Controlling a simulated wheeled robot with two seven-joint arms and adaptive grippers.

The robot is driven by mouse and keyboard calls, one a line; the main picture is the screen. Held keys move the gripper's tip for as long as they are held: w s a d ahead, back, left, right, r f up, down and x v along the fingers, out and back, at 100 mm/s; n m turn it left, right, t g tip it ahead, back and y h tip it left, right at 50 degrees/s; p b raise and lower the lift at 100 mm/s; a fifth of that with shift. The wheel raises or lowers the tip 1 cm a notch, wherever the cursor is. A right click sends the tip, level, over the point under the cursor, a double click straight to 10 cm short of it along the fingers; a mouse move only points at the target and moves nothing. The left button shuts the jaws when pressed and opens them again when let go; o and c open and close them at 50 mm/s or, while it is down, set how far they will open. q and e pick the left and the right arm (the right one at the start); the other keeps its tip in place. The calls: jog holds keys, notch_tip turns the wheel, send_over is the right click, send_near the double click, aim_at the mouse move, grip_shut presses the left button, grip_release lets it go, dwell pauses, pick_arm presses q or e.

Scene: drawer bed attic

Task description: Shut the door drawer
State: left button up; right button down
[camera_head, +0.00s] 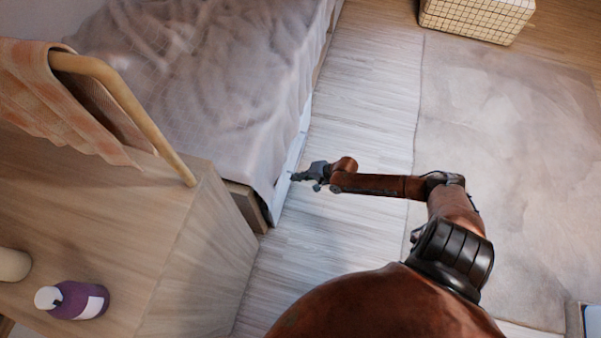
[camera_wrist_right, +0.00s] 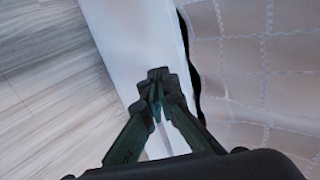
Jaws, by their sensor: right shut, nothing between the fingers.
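The drawer is a pale white front (camera_head: 290,161) low along the side of the bed, partly under the hanging bedspread. In the right wrist view the white drawer front (camera_wrist_right: 128,45) runs beside the bedspread, with a dark narrow gap between them. My right gripper (camera_head: 292,177) is at the drawer front, near the end of the bed closest to me. Its fingers (camera_wrist_right: 158,75) are shut and empty, over the white panel; I cannot tell if they touch it. My left gripper is not in view.
The bed (camera_head: 200,75) has a rumpled grey-beige cover. A wooden cabinet (camera_head: 190,245) stands at left, with a purple bottle (camera_head: 75,300) and a rail with an orange cloth (camera_head: 50,90). A rug (camera_head: 510,150) and a woven basket (camera_head: 475,18) lie right. The floor strip between bed and rug is clear.

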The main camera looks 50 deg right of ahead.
aim_at(281, 175)
jog(key=shift+w+a+r+b, duration=0.15)
jog(key=shift+w+a, duration=0.1)
jog(key=shift+w, duration=0.35)
jog(key=shift+w+a+b, duration=0.15)
jog(key=shift+w+a, duration=0.05)
jog(key=shift+w, duration=0.4)
jog(key=shift+w, duration=0.1)
jog(key=shift+w+a, duration=0.25)
jog(key=shift+w, duration=0.3)
jog(key=shift+w+a, duration=0.25)
jog(key=shift+w, duration=0.3)
jog(key=shift+s, duration=0.1)
